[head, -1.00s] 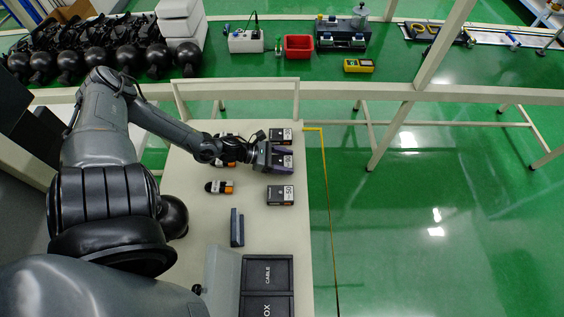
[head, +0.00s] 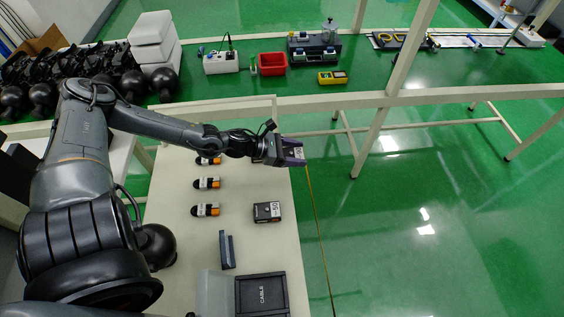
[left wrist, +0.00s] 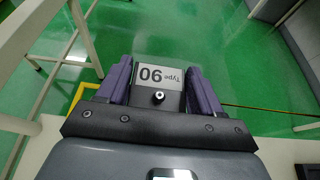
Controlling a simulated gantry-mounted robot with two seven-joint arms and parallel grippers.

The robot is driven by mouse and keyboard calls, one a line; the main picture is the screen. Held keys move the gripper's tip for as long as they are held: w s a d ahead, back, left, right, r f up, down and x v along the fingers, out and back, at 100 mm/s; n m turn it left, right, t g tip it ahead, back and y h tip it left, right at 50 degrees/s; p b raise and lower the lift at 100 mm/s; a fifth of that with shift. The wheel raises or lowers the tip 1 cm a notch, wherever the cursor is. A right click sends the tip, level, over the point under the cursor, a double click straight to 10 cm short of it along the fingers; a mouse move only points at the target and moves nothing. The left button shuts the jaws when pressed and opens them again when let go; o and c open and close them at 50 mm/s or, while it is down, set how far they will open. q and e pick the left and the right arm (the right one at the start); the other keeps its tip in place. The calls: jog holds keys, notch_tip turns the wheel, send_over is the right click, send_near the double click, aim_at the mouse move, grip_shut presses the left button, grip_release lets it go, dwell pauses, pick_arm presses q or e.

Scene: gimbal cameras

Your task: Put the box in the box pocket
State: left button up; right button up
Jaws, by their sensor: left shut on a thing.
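My left gripper (head: 293,152) is shut on a dark box (left wrist: 174,97), held beyond the right edge of the table. In the left wrist view, the two purple fingers of the gripper (left wrist: 160,68) press its sides, and its light label reads "Type 90". A black case (head: 288,284) lies at the near end of the table; its compartment marked CABLE shows, and the part nearer me is cut off by the frame. Another black box (head: 267,212) marked 50 lies on the table. The right gripper is out of view.
Several black-and-orange items (head: 206,210) lie in a column on the pale table (head: 180,245). A dark upright piece (head: 227,250) stands near the case. A green bench behind holds a red bin (head: 272,64) and a yellow device (head: 332,78). A pale post rises at right.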

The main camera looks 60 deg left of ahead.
pick_arm(q)
jog(key=shift+w+d+r, duration=0.1)
jog(key=shift+w+r, duration=0.15)
jog(key=shift+w, duration=0.2)
jog(key=shift+w+d+r, duration=0.1)
jog(key=shift+w+r, duration=0.15)
jog(key=shift+w, duration=0.2)
jog(key=w+d+r+n+t+y, duration=0.1)
jog(key=w+d+r+n+y, duration=0.2)
jog(key=d, duration=0.9)
jog(key=w+d+n+y, duration=0.2)
jog(key=w+d, duration=0.2)
jog(key=d, duration=0.7)
notch_tip(320, 180, down, 3)
jog(key=s+a+y, duration=0.1)
jog(key=a, duration=0.1)
jog(key=s+r+p, duration=0.4)
jog(key=r+p, duration=1)
jog(key=p, duration=0.1)
jog(key=s+r+p, duration=0.4)
jog(key=r+p, duration=1)
jog(key=p, duration=0.2)
jog(key=shift+s+r, duration=0.3)
jog(key=shift+s, duration=0.05)
